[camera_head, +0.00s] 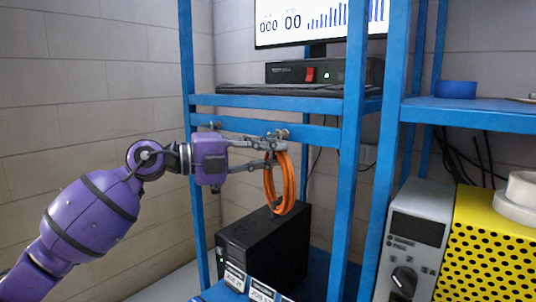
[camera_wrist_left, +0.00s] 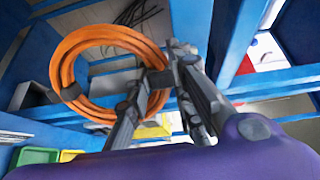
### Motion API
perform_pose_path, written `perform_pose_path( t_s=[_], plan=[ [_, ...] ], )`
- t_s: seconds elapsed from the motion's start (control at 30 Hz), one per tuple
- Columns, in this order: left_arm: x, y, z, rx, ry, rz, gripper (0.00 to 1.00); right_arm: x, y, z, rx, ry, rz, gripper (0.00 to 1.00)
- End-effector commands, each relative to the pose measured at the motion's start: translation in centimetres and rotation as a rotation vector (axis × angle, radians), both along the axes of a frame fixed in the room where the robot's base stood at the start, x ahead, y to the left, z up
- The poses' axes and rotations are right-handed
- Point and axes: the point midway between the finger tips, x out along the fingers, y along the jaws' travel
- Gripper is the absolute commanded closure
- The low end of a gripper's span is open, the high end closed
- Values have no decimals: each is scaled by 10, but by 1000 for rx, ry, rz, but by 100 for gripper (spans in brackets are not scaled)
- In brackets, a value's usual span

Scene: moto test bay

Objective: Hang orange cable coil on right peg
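The orange cable coil (camera_head: 279,185) hangs upright below the right peg (camera_head: 282,133) on the blue crossbar; its top is partly behind my fingers. I cannot tell whether it is around the peg. My left gripper (camera_head: 272,151), coming from the left, has its fingers closed in on the coil's upper part. In the left wrist view the coil (camera_wrist_left: 68,63) is a wide ring with dark bands, its right side between the fingers (camera_wrist_left: 158,75). The left peg (camera_head: 215,125) shows bare above the gripper body. My right gripper is not in view.
A black computer case (camera_head: 265,245) stands below the coil. A shelf (camera_head: 270,102) above the crossbar carries a black box (camera_head: 330,71). A blue upright (camera_head: 347,150) is close to the right. A grey instrument (camera_head: 415,235) and yellow perforated box (camera_head: 490,240) stand further right.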

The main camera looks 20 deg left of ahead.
Motion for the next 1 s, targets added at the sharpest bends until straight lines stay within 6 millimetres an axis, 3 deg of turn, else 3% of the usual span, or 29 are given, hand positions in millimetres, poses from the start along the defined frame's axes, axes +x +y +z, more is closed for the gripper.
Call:
perform_pose_path(
  t_s=[0.1,0.47,1.0],
  plan=[
    [0,0,1,-1,-2,0,61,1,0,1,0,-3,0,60],
    [-2,3,-1,1,2,1,61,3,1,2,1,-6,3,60],
    [-63,75,3,1,2,2,61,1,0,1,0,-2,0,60]
  ],
)
